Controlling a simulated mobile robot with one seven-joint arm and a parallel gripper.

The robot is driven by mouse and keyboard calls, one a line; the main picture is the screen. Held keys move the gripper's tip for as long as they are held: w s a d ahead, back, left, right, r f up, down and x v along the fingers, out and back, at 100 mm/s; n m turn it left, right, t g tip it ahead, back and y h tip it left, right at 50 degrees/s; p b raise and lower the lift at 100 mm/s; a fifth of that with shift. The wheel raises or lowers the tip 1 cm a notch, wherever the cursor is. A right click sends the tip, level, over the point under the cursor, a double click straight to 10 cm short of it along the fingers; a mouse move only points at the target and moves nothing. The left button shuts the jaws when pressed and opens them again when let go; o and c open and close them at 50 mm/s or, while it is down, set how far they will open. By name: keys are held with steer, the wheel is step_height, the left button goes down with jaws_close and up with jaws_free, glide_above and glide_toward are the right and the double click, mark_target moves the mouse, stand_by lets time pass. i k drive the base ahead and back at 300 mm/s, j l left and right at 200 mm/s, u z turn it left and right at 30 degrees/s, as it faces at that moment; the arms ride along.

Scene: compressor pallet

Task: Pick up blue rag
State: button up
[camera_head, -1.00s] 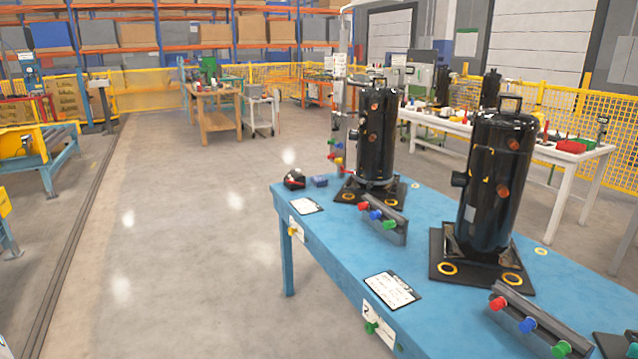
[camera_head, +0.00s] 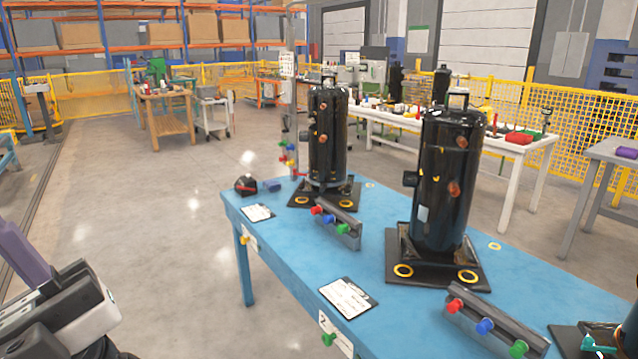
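A small dark blue folded item (camera_head: 271,185), which may be the blue rag, lies near the far left corner of the blue table (camera_head: 285,235). It sits just right of a black and red object (camera_head: 246,185) and left of the far compressor's base. It is too small to make out as cloth. Part of my arm, with grey, white and black pieces and a purple slab, shows at the lower left, off the table and well apart from the blue item. I cannot make out fingertips or whether my gripper holds anything.
Two tall black compressors (camera_head: 440,180) (camera_head: 327,135) stand on black base plates on the table. Bars with coloured knobs (camera_head: 337,228) and clipboards (camera_head: 347,298) lie near its front edge. Open floor lies left of the table. A grey table (camera_head: 610,150) stands at right.

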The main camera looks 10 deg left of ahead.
mark_target(271, 185)
steer(key=i+j+z, duration=0.15)
steer(key=j, duration=0.15)
steer(key=i+j+z, duration=0.15)
steer(key=j, duration=0.15)
steer(key=i+j+z, duration=0.15)
steer(key=j, duration=0.2)
steer(key=i+j, duration=0.15)
steer(key=j, duration=0.25)
steer(key=i+j+z, duration=0.1)
steer(key=j, duration=0.3)
steer(key=i+j, duration=0.15)
steer(key=j, duration=0.25)
steer(key=i+j+z, duration=0.1)
steer(key=j, duration=0.3)
steer(key=i+j+z, duration=0.1)
steer(key=j, duration=0.35)
steer(key=i+j, duration=0.15)
steer(key=j, duration=0.2)
steer(key=i+j, duration=0.15)
steer(key=j, duration=0.2)
steer(key=i+j, duration=0.1)
steer(key=j, duration=0.25)
steer(key=i+j, duration=0.2)
steer(key=i, duration=0.3)
